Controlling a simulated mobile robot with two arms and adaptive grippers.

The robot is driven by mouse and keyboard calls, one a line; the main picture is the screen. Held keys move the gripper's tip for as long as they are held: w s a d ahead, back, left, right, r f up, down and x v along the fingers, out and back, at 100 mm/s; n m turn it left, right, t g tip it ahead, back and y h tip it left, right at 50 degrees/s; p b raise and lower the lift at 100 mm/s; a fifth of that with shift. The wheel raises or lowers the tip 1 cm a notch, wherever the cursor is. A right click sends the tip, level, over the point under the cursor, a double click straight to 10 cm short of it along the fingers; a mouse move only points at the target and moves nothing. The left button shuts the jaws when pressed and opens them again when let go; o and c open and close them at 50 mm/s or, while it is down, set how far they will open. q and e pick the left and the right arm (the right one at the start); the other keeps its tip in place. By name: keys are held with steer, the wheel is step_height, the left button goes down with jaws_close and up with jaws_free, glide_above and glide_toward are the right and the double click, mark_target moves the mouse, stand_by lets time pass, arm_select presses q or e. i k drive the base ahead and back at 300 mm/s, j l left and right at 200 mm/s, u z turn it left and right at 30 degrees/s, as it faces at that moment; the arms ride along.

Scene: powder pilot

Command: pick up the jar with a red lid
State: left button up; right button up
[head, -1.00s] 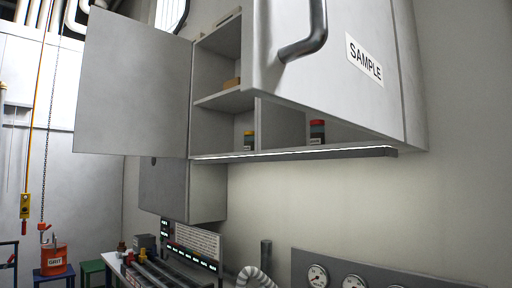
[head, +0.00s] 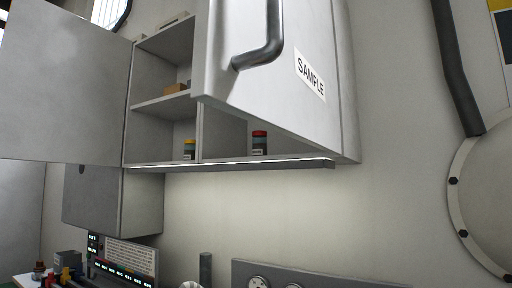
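The jar with a red lid (head: 259,143) stands upright on the bottom shelf of the wall cabinet (head: 165,103), in the compartment right of the divider. It has a dark body with a pale label low down. The cabinet's right door (head: 290,75), with a SAMPLE label, is swung open and overhangs the red-lidded jar's compartment. Neither of my grippers is in view.
The cabinet's left door (head: 66,82) is open to the left. Below are a control panel (head: 122,265), a gauge panel (head: 310,277) and a dark upright post (head: 205,268). A large round flange (head: 485,205) and pipe (head: 457,70) stand right.

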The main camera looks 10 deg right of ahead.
mark_target(259, 139)
steer(key=i+j+z, duration=0.15)
steer(key=z, duration=0.25)
steer(key=i+j+z, duration=0.15)
steer(key=z, duration=0.2)
steer(key=i+j+z, duration=0.1)
steer(key=j+z, duration=0.15)
steer(key=z, duration=0.15)
